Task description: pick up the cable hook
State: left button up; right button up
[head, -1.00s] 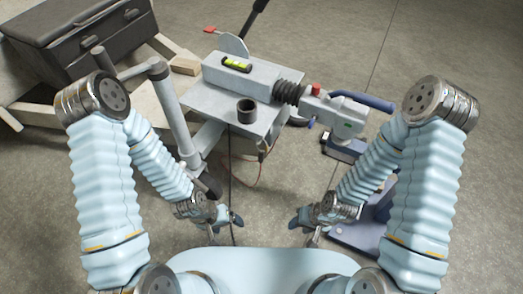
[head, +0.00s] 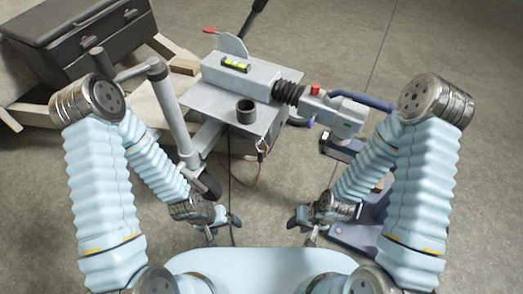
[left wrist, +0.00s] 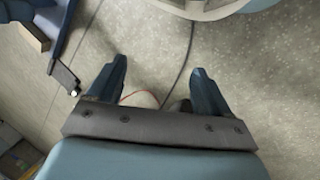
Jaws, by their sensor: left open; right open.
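A small hook-like metal piece (head: 262,148), which may be the cable hook, hangs at the near right edge of the grey trailer plate (head: 205,101), with a thin reddish cable below it. It is too small to make out clearly. My left gripper (head: 228,224) is open and empty, low over the floor, nearer to me than the hook and apart from it. The left wrist view shows its two blue fingers (left wrist: 155,90) spread, with dark and reddish cables on the floor beyond. My right gripper (head: 304,221) is open and empty, to the right of the left one.
The trailer frame carries a black cup (head: 246,112), a yellow level (head: 236,65) and a coupling with a blue handle (head: 362,101). A grey post (head: 176,122) stands left, near my left arm. A dark drawer chest (head: 82,40) is at the back left.

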pick_arm(q)
jog(key=shift+c, duration=1)
jog(key=f+b, duration=0.1)
jog(key=f+t+y+b, duration=0.1)
jog(key=f, duration=0.1)
jog(key=f+y+b, duration=0.1)
jog(key=f, duration=0.1)
jog(key=shift+w+d+f+n+t, duration=0.2)
jog(key=shift+d+f+n+t, duration=0.05)
jog(key=shift+n+t, duration=0.05)
jog(key=c, duration=0.3)
jog(key=m+t+h+b, duration=0.3)
jog(key=m+t+b, duration=0.35)
jog(key=t, duration=0.85)
send_near(259, 156)
jog(key=b+x, duration=0.3)
jog(key=x, duration=0.4)
jog(key=shift+w, duration=0.15)
jog(key=shift+b+x, duration=0.3)
jog(key=shift+x, duration=2.45)
